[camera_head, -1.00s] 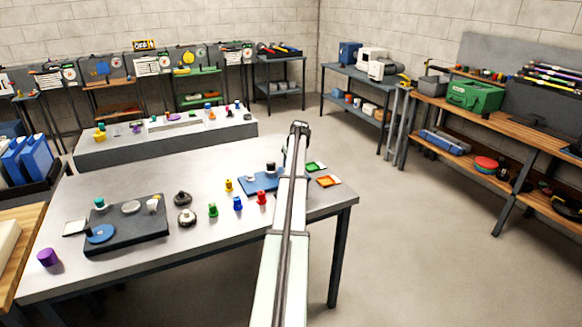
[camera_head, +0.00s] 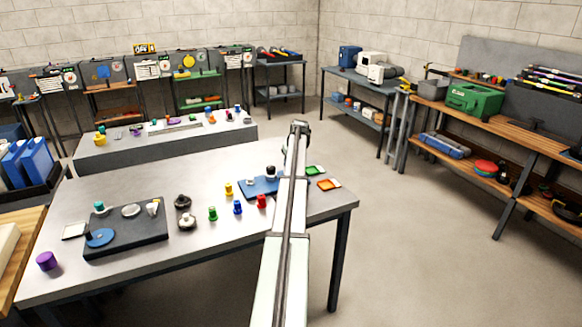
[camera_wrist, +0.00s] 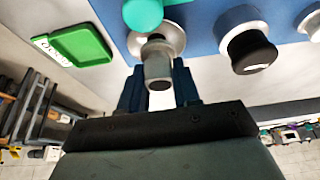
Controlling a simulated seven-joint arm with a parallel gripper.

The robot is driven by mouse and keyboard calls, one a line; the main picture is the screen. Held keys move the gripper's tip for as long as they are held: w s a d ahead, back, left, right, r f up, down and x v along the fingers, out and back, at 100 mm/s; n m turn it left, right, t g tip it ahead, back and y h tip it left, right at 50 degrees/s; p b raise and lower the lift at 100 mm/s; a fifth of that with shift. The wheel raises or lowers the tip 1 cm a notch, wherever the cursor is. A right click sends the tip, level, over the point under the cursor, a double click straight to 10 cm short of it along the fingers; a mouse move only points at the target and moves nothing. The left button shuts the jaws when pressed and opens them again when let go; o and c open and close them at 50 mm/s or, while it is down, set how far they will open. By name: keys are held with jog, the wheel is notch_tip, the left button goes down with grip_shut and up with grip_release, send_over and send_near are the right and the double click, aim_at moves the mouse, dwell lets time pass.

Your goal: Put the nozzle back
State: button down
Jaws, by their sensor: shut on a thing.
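In the wrist view my gripper (camera_wrist: 158,80) has its two dark blue fingers on either side of a grey cylindrical piece with a dark round end (camera_wrist: 158,66), which appears to be the nozzle. It is shut on this piece. A pale metal disc (camera_wrist: 172,38) and a teal rounded part (camera_wrist: 143,13) show right behind it, over a blue board (camera_wrist: 203,22). I cannot tell whether the nozzle touches the disc. In the head view the blue board (camera_head: 262,187) lies at the table's right part, partly behind my arm; my gripper and the nozzle are hidden there.
A black-topped knob (camera_wrist: 248,50) stands on the board right of the nozzle. A green tray (camera_wrist: 82,45) lies to the left. In the head view, yellow (camera_head: 228,190), green (camera_head: 213,214), blue (camera_head: 238,207) and red (camera_head: 262,202) pieces stand left of my arm.

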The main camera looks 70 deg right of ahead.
notch_tip(320, 180, up, 8)
jog(key=shift+f, duration=0.1)
jog(key=shift+w, duration=0.1)
jog(key=shift+w+a+r, duration=0.15)
jog(key=shift+w+r, duration=0.1)
jog(key=shift+w, duration=0.1)
jog(key=w+a+f+n+y, duration=0.1)
jog(key=w+a+n, duration=0.1)
jog(key=w+a, duration=1)
jog(key=w+a+f+n, duration=0.1)
jog(key=w+a+n, duration=0.1)
jog(key=w+a, duration=1.05)
jog(key=shift+t, duration=0.5)
jog(key=shift+w+a+f, duration=0.25)
jog(key=shift+a+f, duration=0.1)
jog(key=shift+f, duration=1.35)
jog(key=shift+w+a+f, duration=0.25)
jog(key=shift+a+f, duration=0.1)
jog(key=shift+f, duration=1.35)
jog(key=shift+w+a+f, duration=0.25)
jog(key=shift+a+f, duration=0.1)
jog(key=shift+f, duration=1.35)
jog(key=shift+f, duration=0.15)
